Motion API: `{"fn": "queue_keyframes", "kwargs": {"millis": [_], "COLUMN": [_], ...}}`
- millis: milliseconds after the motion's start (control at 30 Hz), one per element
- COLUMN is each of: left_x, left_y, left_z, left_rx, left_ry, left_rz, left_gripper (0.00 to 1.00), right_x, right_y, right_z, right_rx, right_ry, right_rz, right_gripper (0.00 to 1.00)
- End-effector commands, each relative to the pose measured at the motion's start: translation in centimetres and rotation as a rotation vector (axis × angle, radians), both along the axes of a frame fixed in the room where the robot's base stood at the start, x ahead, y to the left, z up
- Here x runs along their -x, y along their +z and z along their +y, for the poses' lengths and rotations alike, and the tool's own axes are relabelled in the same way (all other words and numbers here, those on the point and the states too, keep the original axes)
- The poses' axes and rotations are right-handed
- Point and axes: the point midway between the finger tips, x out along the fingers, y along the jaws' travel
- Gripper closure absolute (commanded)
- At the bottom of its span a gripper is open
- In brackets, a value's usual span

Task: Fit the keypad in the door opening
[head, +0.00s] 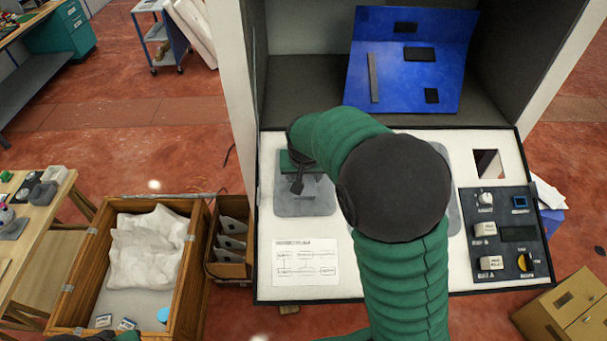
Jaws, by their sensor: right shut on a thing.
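The blue door panel (398,85) leans at the back of the grey cabinet, with several dark openings of different sizes in it. My right arm comes in from the bottom and bends left over the white worktop. Its gripper (297,184) is small in view, low over the left grey mat (318,203) and well in front of and left of the door. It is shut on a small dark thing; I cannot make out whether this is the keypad. No keypad shows clearly elsewhere.
A dark parts tray (502,275) with knobs, labelled blocks and a blue frame lies on the right of the white worktop (268,245). A square hole (487,163) is cut behind it. A printed sheet (304,262) lies front left. A wooden crate (190,270) stands left.

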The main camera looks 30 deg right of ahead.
Motion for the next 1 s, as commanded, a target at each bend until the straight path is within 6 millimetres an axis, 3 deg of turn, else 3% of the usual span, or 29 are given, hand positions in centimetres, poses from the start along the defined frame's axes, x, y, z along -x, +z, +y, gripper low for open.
{"fn": "queue_keyframes", "kwargs": {"millis": [1000], "left_x": [0.0], "left_y": [-0.23], "left_z": [0.0], "left_rx": [0.0], "left_ry": [0.0], "left_rz": [0.0], "left_gripper": [0.64], "right_x": [-0.21], "right_y": [-0.43], "right_z": [-0.01], "right_rx": [0.001], "right_ry": [0.001], "right_rz": [-0.001], "right_gripper": [1.0]}}
